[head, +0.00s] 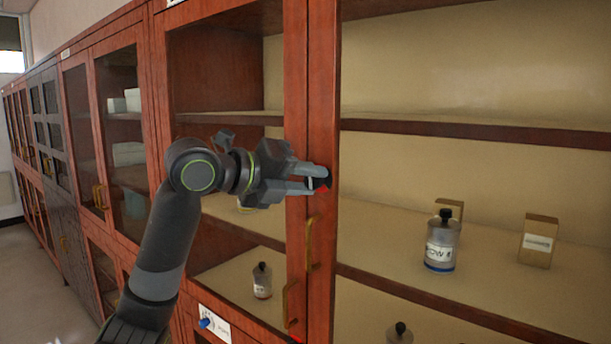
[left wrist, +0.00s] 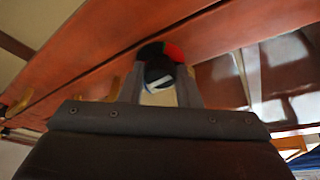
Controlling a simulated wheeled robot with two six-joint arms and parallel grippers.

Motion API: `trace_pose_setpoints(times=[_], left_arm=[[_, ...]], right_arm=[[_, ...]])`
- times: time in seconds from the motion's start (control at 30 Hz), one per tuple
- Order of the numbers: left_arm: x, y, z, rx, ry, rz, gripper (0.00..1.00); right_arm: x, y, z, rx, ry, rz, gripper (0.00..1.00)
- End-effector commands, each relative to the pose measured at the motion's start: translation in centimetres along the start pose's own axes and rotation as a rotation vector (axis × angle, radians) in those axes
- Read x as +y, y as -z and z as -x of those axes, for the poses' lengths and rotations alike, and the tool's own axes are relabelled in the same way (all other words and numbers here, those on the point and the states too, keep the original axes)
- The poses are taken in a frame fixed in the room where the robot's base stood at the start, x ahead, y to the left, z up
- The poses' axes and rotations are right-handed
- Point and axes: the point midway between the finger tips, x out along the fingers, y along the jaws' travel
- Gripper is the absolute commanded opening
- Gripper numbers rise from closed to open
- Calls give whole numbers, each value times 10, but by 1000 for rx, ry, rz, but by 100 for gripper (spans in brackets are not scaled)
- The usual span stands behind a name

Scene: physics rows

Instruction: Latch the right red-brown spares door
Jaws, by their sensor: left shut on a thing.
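The red-brown spares cabinet has glazed doors. The stile of the right door (head: 321,110) stands beside the left door's stile (head: 295,70). Brass handles show on the right (head: 310,245) and left (head: 289,305) stiles. A small black and red latch knob (head: 322,186) sits on the stile above the handles. My left gripper (head: 316,178) reaches in from the left and is shut on this knob. In the left wrist view the knob (left wrist: 160,62), with a pale band, is between the two fingers. The fingers hide part of it. Whether the right door is fully flush is unclear. My right gripper is out of view.
Behind the right door, shelves hold a labelled bottle (head: 441,247) and small cardboard boxes (head: 538,243). Another bottle (head: 262,281) stands behind the left door. More cabinets (head: 75,130) run away to the left beside open floor (head: 35,280).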

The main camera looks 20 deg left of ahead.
Motion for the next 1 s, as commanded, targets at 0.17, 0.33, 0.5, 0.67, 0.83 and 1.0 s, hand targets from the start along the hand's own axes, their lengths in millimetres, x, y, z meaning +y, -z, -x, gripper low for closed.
trace_pose_setpoints(times=[0.17,0.33,0.5,0.67,0.83,1.0], left_arm=[[-1,0,0,0,-33,-77,7],[0,0,0,1,-50,-118,7],[0,0,0,0,-56,-134,7],[0,0,0,0,-57,-137,7],[0,0,0,0,-57,-136,7],[0,0,0,0,-57,-136,48]], right_arm=[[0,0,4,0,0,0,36],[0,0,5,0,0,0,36],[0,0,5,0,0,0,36],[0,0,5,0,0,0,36],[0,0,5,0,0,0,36],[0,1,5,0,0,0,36]])
